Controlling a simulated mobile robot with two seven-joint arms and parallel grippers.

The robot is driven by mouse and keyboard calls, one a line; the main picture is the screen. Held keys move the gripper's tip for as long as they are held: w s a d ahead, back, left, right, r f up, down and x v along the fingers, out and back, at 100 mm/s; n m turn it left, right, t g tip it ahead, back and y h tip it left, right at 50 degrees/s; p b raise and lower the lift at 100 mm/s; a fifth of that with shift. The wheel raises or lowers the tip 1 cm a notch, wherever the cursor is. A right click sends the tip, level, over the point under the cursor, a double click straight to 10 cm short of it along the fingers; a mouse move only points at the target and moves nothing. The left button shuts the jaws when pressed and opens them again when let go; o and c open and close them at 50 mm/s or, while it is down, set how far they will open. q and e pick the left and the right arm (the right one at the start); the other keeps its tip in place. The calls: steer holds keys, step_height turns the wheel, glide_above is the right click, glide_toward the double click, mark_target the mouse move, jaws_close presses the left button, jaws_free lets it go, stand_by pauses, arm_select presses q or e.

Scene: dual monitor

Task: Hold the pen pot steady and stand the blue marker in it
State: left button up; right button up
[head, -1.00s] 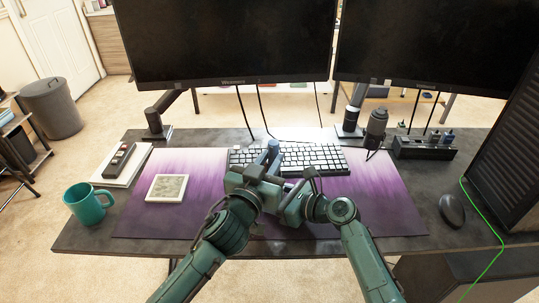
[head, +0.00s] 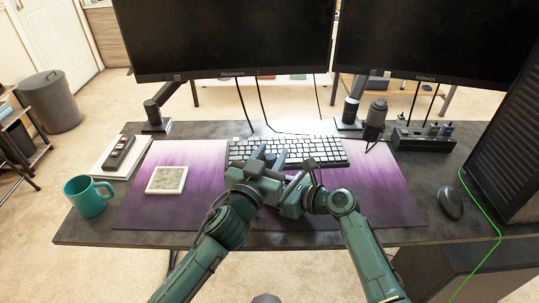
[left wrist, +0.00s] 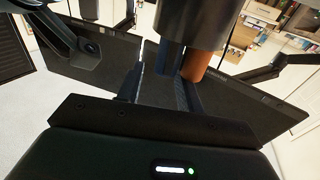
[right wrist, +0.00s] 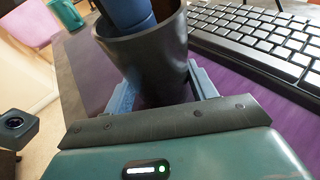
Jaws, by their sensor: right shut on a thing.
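My right gripper (right wrist: 163,82) is shut on the dark pen pot (right wrist: 152,60), one finger on each side of it. The blue marker (right wrist: 126,12) stands inside the pot, leaning toward the rim at the left of the right wrist view. My left gripper (head: 269,155) has its fingers spread around the marker's upper part, low over the desk mat. In the left wrist view the marker (left wrist: 169,58) shows between the spread fingers, below a dark cylinder. A brown cylinder beside it is unclear. In the head view my grippers mostly hide the pot.
The keyboard (head: 318,152) lies just behind the grippers on the purple mat (head: 390,205). A teal mug (head: 88,197), a square coaster (head: 167,180) and a notebook (head: 104,166) are at left. A mouse (head: 450,202) and a microphone (head: 375,118) are at right.

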arm_select(q)
steer(key=shift+o, duration=0.6)
steer(key=shift+a+f+y, duration=0.2)
steer(key=shift+f+y, duration=0.1)
steer(key=shift+f, duration=0.75)
arm_select(e)
steer(key=shift+a+r, duration=0.1)
steer(key=shift+r, duration=0.05)
arm_select(q)
steer(key=shift+s, duration=0.1)
steer(key=shift+s+a, duration=0.15)
steer(key=shift+s, duration=0.05)
arm_select(e)
steer(key=shift+w, duration=0.15)
steer(key=shift+c, duration=0.2)
arm_select(q)
steer(key=r+v, duration=0.1)
steer(key=v, duration=1)
steer(key=shift+r, duration=0.4)
steer(key=shift+s, duration=0.1)
